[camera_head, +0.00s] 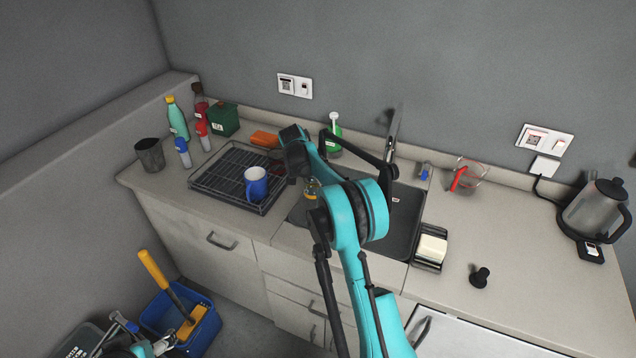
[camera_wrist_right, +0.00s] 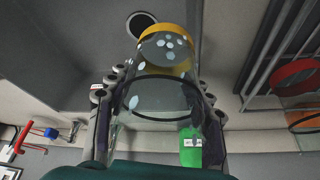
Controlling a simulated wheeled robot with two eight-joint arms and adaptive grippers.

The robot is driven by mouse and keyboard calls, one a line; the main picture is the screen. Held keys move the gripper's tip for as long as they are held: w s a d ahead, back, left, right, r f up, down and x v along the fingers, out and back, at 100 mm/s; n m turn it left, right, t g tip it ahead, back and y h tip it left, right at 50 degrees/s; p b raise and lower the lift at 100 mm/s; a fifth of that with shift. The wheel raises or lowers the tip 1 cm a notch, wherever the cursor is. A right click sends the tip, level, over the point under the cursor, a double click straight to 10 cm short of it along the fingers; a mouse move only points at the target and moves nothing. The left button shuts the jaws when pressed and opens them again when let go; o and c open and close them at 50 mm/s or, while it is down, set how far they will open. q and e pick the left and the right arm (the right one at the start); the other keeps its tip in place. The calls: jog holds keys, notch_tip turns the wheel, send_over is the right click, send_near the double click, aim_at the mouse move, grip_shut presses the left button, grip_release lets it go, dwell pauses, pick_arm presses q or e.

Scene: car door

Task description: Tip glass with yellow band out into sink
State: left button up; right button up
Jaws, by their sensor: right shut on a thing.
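The glass with yellow band (camera_wrist_right: 165,95) is between the fingers of my right gripper (camera_wrist_right: 158,108), which is shut on it. In the right wrist view its yellow-banded end points toward the sink (camera_wrist_right: 75,45) and its drain. Several pale pieces show through the glass near the band; whether they are loose contents or a pattern I cannot tell. In the head view my right arm hides most of the gripper, and a bit of the glass (camera_head: 312,185) shows over the sink (camera_head: 402,212). My left gripper (camera_head: 160,347) is partly visible at the bottom left; its jaws are unclear.
A dish rack (camera_head: 203,188) with a blue mug (camera_head: 256,185) stands left of the sink. A green soap bottle (camera_head: 334,141) and the tap (camera_head: 393,130) are behind. A kettle (camera_head: 595,212) stands far right.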

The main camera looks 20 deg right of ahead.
dwell(0.4)
jog(key=shift+r+p, duration=1.6)
jog(key=shift+r, duration=1)
jog(key=shift+f, duration=0.1)
